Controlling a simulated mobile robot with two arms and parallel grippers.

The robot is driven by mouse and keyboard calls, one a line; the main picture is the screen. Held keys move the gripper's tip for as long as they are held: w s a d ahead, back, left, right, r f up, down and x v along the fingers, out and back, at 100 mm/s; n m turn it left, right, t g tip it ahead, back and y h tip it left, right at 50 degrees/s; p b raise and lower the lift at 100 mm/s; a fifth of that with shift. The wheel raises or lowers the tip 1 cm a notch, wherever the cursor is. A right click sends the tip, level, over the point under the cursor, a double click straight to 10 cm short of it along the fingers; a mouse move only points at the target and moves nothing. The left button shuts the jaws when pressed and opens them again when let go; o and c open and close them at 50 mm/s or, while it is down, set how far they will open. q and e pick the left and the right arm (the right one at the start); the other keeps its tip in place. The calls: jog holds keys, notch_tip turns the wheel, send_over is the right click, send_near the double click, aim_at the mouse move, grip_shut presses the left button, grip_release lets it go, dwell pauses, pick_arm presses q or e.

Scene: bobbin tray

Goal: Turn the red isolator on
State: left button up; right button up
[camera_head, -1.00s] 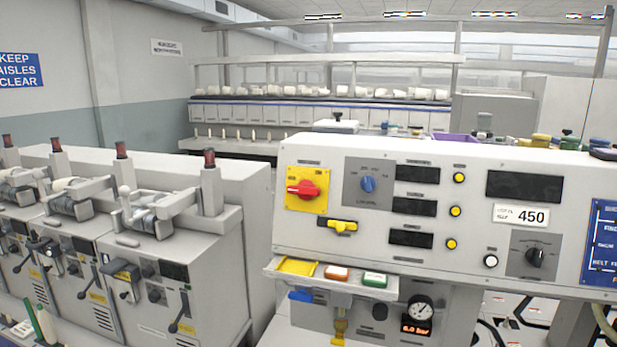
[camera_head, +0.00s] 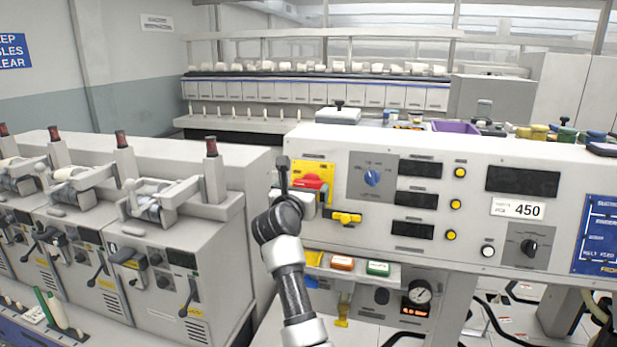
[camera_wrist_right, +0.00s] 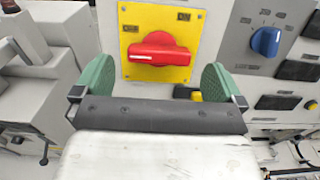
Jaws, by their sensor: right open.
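The red isolator handle (camera_head: 314,182) sits on a yellow plate (camera_head: 322,167) at the left end of the console front. In the right wrist view, the red handle (camera_wrist_right: 159,50) lies horizontal, its white mark at the left end. The plate (camera_wrist_right: 134,13) has an ON label at upper right and another label at left. My right gripper (camera_head: 300,189) is in front of the plate's lower left and partly covers it. In the wrist view, its green-padded fingers (camera_wrist_right: 155,82) are wide apart, empty, one either side below the handle. My left gripper is out of view.
A blue selector knob (camera_head: 372,178) is right of the plate, and a yellow switch (camera_head: 346,218) is below it. A small shelf (camera_head: 325,272) with coloured buttons juts out lower down. Grey winding machines (camera_head: 150,245) stand at the left.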

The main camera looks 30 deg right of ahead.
aim_at(308, 183)
jog(key=shift+p+x, duration=0.55)
jog(key=shift+x, duration=2.15)
